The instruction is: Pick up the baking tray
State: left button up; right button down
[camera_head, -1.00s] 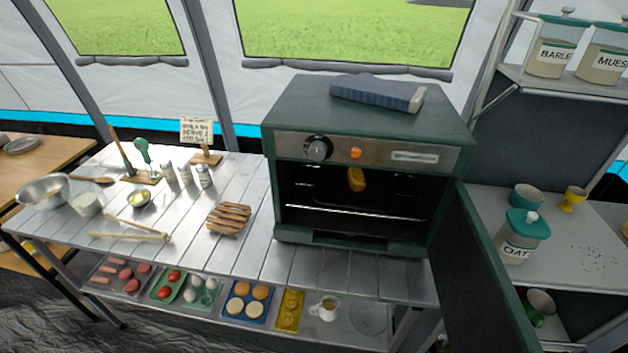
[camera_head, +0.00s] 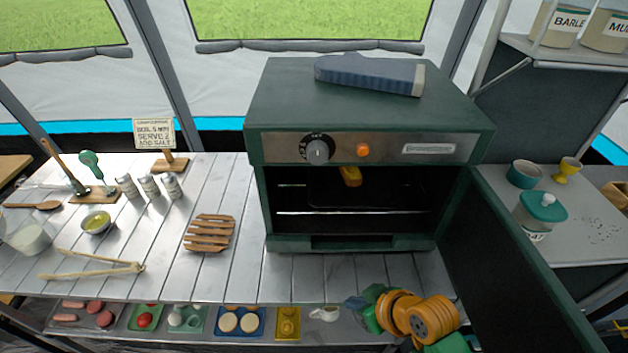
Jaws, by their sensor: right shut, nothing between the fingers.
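A dark baking tray (camera_head: 385,193) appears to sit inside the open oven (camera_head: 262,200), but the interior is dim and its edges are hard to make out. A small orange-yellow piece (camera_head: 350,176) shows in the upper part of the oven opening, at the tray's back. My right gripper (camera_head: 359,303) is in front of and below the oven, at the front edge of the slatted table. It is shut and empty, apart from the tray. My orange and green wrist hides part of the lower shelf. My left gripper is not in view.
The oven door (camera_head: 510,270) hangs open on the right, close to my right arm. A blue oven mitt (camera_head: 368,75) lies on the oven. A wooden trivet (camera_head: 210,233) and tongs (camera_head: 95,267) lie left on the table (camera_head: 300,284). Bare slats lie before the oven.

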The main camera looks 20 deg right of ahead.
jog(key=w+d+r+n+t+y, duration=0.1)
jog(key=w+d+r+t+y, duration=0.1)
jog(key=w+r+t, duration=0.4)
notch_tip(320, 180, up, 8)
jog(key=y+p, duration=0.1)
jog(key=p, duration=0.1)
send_over(319, 202)
jog(key=shift+d+f, duration=0.1)
jog(key=shift+d, duration=0.05)
jog(key=shift+w+f+p, duration=0.2)
jog(key=shift+w+p, duration=0.05)
jog(key=shift+p, duration=0.25)
jog(key=shift+f+b, duration=0.55)
jog(key=shift+f, duration=0.25)
jog(key=shift+s, duration=0.15)
